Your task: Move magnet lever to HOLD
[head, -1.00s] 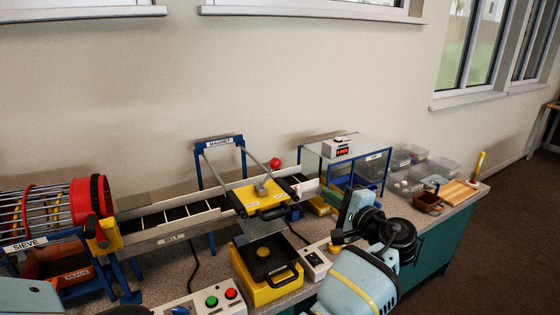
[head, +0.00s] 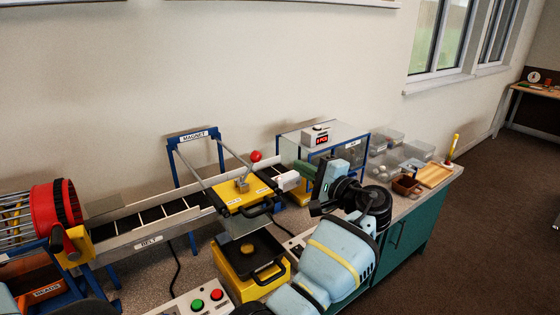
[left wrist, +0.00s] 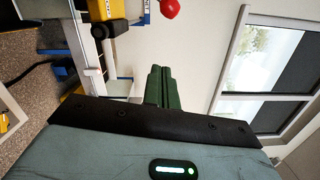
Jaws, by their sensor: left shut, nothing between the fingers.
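The magnet station, a blue frame with a MAGNET sign (head: 194,136), stands over the belt. Its yellow magnet block (head: 245,196) hangs on grey bars. A lever with a red ball knob (head: 255,156) stands behind and right of the block; the knob also shows at the top of the left wrist view (left wrist: 169,8). No HOLD label is readable. My left gripper (head: 304,168) is right of the knob and apart from it. Its green fingers (left wrist: 160,72) are together and empty. My right gripper is not in view.
A black-topped yellow box (head: 248,286) stands below the magnet. A button panel (head: 201,302) is in front. The red sieve drum (head: 50,215) is at left. A clear case with a red display (head: 322,140) stands behind my left gripper. Bins and a wooden tray (head: 433,175) lie at right.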

